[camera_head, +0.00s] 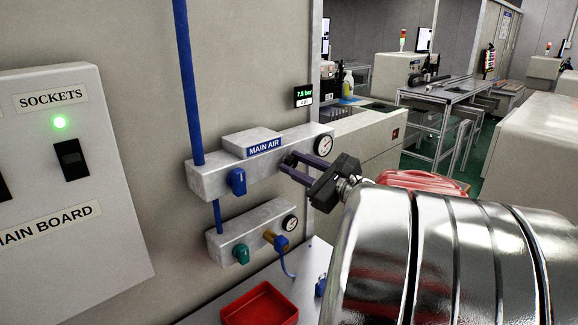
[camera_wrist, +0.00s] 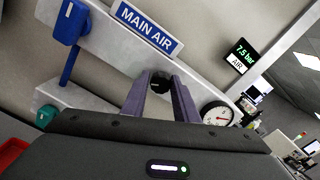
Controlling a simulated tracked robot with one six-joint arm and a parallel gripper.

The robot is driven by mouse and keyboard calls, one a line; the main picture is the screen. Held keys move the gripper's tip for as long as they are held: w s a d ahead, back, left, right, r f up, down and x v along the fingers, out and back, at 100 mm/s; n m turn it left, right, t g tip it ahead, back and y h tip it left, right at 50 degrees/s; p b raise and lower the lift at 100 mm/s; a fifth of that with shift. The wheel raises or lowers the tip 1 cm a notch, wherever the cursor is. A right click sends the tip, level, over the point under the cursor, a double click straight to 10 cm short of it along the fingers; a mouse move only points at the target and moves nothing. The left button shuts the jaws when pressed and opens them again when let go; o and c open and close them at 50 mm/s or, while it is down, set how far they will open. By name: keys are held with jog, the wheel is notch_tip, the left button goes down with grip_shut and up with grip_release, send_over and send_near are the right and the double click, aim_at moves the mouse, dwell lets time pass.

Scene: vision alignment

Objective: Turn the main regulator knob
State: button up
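The grey MAIN AIR unit (camera_head: 210,180) is on the wall in the head view, with a blue valve handle (camera_head: 237,181) at its left and a round gauge (camera_head: 323,145) at its right. A dark round knob (camera_wrist: 160,82) on its front shows in the wrist view, below the MAIN AIR label (camera_wrist: 147,27). My gripper (camera_head: 285,163) is at the unit's front with its purple fingers apart. In the wrist view the fingers (camera_wrist: 160,88) point at the knob, one to each side. I cannot tell whether they touch it. In the head view the knob is hidden.
A second grey unit (camera_head: 255,222) with a green handle (camera_head: 241,253) and a gauge is below. A display (camera_head: 304,95) reads 7.5 bar. A red tray (camera_head: 262,303) is on the surface below. A sockets panel (camera_head: 105,150) is at left.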

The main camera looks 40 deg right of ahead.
jog(key=o, duration=0.4)
jog(key=shift+c, duration=0.2)
jog(key=s, duration=1.3)
jog(key=shift+s+d, duration=0.2)
jog(key=shift+s, duration=0.2)
